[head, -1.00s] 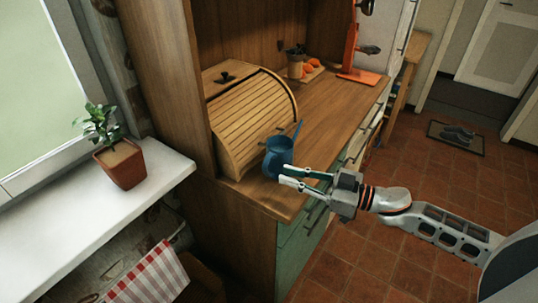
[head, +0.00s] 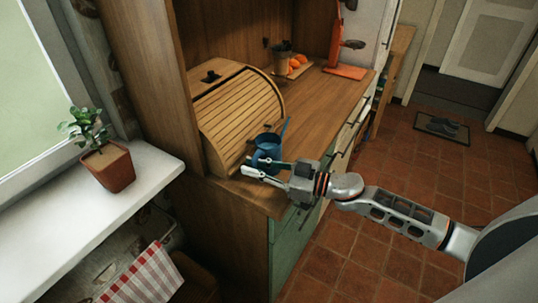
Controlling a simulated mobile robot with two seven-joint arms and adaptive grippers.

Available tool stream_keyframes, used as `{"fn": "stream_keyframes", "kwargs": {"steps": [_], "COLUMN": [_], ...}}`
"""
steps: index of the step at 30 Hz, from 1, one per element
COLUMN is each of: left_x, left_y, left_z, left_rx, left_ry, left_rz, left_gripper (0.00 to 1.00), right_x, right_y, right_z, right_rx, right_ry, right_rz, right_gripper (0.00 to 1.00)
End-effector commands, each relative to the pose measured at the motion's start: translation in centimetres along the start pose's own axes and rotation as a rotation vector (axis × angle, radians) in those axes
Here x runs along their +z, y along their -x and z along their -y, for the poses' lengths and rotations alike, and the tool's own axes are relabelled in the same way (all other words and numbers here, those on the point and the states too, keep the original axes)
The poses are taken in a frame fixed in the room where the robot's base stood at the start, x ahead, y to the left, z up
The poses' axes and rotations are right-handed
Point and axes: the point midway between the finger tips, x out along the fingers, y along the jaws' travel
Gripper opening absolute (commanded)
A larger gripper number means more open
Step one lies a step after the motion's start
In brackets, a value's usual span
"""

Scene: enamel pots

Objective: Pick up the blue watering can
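The blue watering can (head: 267,149) stands upright on the wooden cabinet top, close to the front of the roll-top bread box. A thin blue part sticks up at its right. My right gripper (head: 248,166) reaches in from the right, low over the counter. Its two fingers are apart, and they overlap the lower part of the can in the picture. I cannot tell whether they touch it. My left gripper is not in view.
The bread box (head: 238,112) stands right behind the can. An orange stand (head: 345,70), a utensil pot (head: 281,62) and oranges (head: 297,62) are at the back. A potted plant (head: 108,168) sits on the white sill at left. The counter's middle is clear.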

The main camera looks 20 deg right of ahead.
Motion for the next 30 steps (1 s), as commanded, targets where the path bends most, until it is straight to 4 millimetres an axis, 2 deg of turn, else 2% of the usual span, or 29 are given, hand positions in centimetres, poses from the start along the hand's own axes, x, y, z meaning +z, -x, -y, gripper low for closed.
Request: {"fn": "stream_keyframes", "kwargs": {"steps": [1,3,20,30], "left_x": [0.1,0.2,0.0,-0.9], "left_y": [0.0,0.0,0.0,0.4], "left_z": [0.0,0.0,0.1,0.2], "left_rx": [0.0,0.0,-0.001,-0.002], "left_ry": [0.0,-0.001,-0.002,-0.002], "left_rz": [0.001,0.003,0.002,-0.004], "left_gripper": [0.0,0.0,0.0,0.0], "right_x": [0.0,0.0,-0.5,-2.5], "right_y": [0.0,0.0,0.0,0.0], "right_z": [0.0,0.0,-0.1,-0.3], "right_rx": [0.0,0.0,0.0,-0.001], "right_ry": [0.0,0.0,0.004,0.006], "right_rz": [0.0,0.0,-0.003,-0.004], "right_gripper": [0.15,0.0,0.0,0.0]}}
